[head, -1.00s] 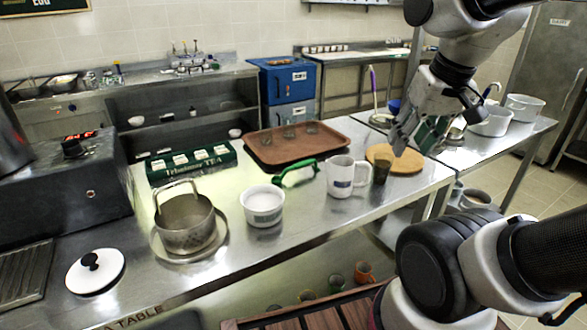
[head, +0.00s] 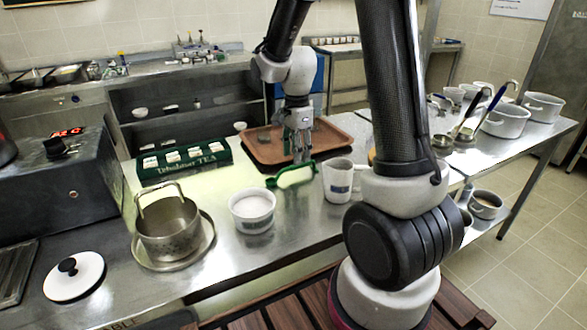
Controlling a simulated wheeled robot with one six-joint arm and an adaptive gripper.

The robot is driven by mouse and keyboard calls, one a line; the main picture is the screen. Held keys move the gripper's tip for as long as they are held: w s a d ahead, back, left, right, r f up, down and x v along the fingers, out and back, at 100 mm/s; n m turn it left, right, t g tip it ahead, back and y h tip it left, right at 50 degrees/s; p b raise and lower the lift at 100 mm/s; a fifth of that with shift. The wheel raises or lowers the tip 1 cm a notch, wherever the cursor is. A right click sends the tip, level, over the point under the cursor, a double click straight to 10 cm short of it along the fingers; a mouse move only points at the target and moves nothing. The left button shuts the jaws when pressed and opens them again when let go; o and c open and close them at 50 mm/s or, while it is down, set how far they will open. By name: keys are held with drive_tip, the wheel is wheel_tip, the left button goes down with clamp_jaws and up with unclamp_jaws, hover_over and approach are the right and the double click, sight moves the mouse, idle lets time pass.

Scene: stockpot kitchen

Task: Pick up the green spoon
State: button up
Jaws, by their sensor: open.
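The green spoon (head: 313,168) lies on the steel counter, between the white bowl and the white mug and in front of the brown tray. My gripper (head: 299,157) points down just behind and above the spoon, over the tray's front edge. Its fingers are open and nothing shows between them. Whether they touch the spoon cannot be told from this view.
The white mug (head: 337,181) stands close right of the spoon, the white bowl (head: 252,208) to its left. A pot (head: 168,226) and green tea box (head: 182,160) stand further left. My arm hides part of the counter.

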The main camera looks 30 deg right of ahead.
wheel_tip(320, 180, down, 5)
drive_tip(key=shift+w+d+f, duration=0.1)
clamp_jaws()
